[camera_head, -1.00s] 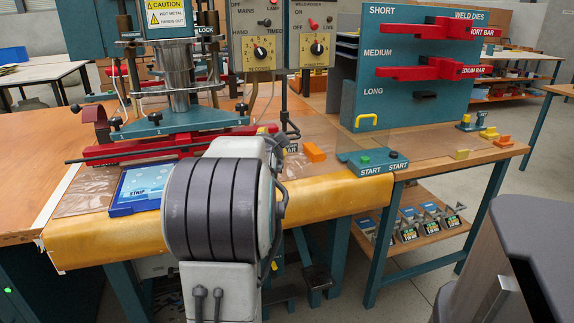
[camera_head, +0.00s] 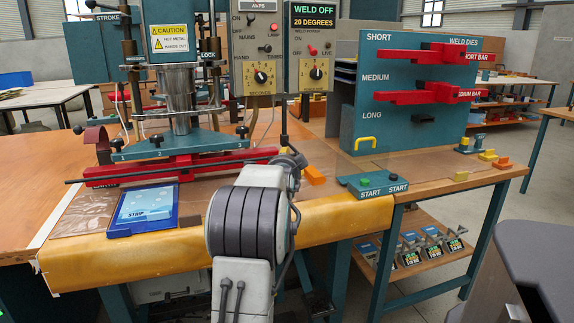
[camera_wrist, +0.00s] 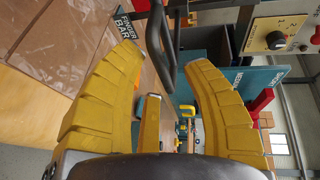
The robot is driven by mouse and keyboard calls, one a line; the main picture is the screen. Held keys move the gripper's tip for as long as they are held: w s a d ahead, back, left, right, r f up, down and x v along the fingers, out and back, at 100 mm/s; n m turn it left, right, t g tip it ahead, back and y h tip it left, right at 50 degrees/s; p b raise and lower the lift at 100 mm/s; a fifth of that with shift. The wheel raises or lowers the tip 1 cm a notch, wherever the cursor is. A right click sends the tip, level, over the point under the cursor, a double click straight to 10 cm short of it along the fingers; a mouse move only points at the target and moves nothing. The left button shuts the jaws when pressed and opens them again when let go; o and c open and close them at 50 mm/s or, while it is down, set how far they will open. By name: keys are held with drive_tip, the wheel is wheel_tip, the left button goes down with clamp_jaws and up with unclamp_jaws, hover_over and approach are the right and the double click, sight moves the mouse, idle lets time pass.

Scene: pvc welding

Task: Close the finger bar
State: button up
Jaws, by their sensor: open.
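The finger bar shows as a dark looped handle (camera_wrist: 157,45) in the wrist view, beside a "FINGER BAR" label (camera_wrist: 124,30). In the head view a dark upright rod (camera_head: 284,122) hangs down in front of the control boxes, and its lower end is hidden behind my arm. My gripper (camera_wrist: 163,60) has its yellow fingers spread wide, with nothing held between them. The handle lies just beyond the fingertips, roughly between them in the picture. I cannot tell whether they touch. In the head view my arm hides most of the gripper.
The welding press has a teal plate (camera_head: 180,143) above a long red bar (camera_head: 225,160). A blue strip tray (camera_head: 143,210) lies left of my arm. A teal start-button box (camera_head: 372,186) and an orange block (camera_head: 314,175) are on the right. A teal die rack (camera_head: 400,80) stands behind.

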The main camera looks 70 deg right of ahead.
drive_tip(key=shift+d, duration=0.15)
drive_tip(key=shift+o, duration=0.2)
clamp_jaws()
idle(0.3)
